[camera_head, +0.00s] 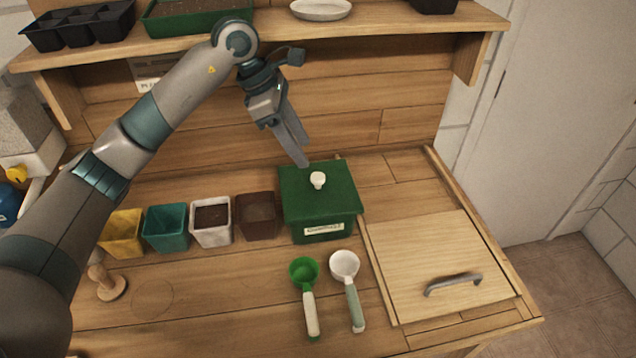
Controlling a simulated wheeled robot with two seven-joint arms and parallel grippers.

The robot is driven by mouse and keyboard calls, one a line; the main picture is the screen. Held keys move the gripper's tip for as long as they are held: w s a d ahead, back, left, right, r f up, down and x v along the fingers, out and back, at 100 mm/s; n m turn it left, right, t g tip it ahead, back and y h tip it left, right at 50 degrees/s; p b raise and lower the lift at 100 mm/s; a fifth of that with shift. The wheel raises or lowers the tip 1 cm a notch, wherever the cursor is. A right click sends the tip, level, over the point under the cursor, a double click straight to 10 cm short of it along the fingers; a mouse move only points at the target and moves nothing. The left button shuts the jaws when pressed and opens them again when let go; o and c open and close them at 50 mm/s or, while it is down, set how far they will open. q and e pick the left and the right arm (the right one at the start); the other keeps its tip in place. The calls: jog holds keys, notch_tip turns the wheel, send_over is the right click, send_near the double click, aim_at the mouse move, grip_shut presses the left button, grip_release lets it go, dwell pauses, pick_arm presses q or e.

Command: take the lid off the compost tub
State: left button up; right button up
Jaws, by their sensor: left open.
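The green compost tub (323,231) stands on the wooden bench, with a label on its front. Its green lid (334,196) is on top and has a white knob (318,180) in the middle. My left gripper (302,155) is open and empty, pointing down just above the back of the lid, behind and slightly left of the knob. Whether its fingertips touch the lid I cannot tell. My right gripper is not in view.
Yellow (122,232), teal (167,228), white (211,220) and brown (256,214) pots stand left of the tub. A green scoop (305,272) and a white scoop (345,265) lie in front. A wooden panel with a handle (453,284) is at right. A shelf (390,22) runs above.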

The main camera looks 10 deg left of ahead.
aim_at(317, 176)
pick_arm(q)
jog(key=x, duration=0.2)
jog(key=shift+d+f+p, duration=0.15)
jog(key=shift+f+p, duration=0.15)
jog(key=shift+f, duration=0.05)
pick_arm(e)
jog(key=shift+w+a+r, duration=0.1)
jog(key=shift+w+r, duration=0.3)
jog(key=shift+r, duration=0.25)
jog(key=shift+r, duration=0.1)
pick_arm(q)
jog(key=shift+d+f+p, duration=0.3)
jog(key=shift+f+p, duration=0.2)
jog(key=shift+p, duration=0.2)
jog(key=p+x, duration=0.1)
jog(key=x, duration=0.1)
jog(key=shift+s+d+f+p, duration=0.1)
jog(key=shift+d+f+p, duration=0.05)
jog(key=shift+f+p, duration=0.25)
jog(key=shift+d+f, duration=0.2)
jog(key=shift+f, duration=0.4)
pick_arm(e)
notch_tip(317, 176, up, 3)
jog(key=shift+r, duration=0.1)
pick_arm(q)
grip_shut()
